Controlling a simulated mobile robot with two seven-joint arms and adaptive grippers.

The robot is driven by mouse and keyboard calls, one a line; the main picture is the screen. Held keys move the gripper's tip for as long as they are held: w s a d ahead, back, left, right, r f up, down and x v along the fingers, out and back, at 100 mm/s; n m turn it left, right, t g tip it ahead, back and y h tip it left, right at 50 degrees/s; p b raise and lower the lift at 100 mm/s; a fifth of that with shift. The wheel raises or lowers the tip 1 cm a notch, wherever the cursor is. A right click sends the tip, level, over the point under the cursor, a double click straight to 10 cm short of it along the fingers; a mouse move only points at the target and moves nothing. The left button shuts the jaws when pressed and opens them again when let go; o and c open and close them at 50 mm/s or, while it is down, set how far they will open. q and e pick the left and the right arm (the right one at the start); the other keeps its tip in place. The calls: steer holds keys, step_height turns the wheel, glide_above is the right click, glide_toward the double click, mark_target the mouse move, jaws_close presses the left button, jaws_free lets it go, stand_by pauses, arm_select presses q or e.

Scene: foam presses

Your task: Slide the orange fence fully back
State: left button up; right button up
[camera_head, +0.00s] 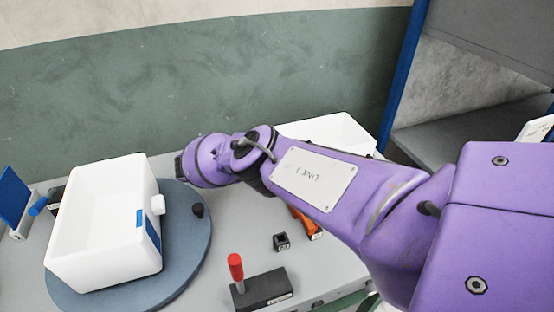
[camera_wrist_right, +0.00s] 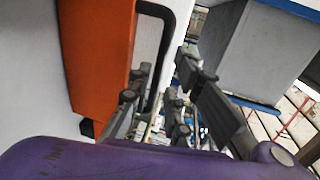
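The orange fence (camera_wrist_right: 98,55) fills the left part of the right wrist view, with a black loop-shaped handle (camera_wrist_right: 168,40) beside it. In the head view only a small orange piece (camera_head: 306,223) shows under my purple right arm; I cannot tell whether it is the fence. My right gripper (camera_wrist_right: 165,68) shows in the wrist view with its grey fingers spread apart near the handle. The handle's lower part appears between the fingers; contact cannot be told. In the head view the right gripper is hidden by its arm. My left gripper is not in view.
A white foam box (camera_head: 105,225) sits on a round blue-grey turntable (camera_head: 190,255) at the left. A black block with a red-knobbed lever (camera_head: 262,287) stands at the front. Another white box (camera_head: 338,130) is partly behind my arm. Grey shelving (camera_head: 455,125) stands at right.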

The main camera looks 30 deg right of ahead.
steer(key=shift+x, duration=0.8)
jaws_close()
steer(key=shift+f, duration=0.1)
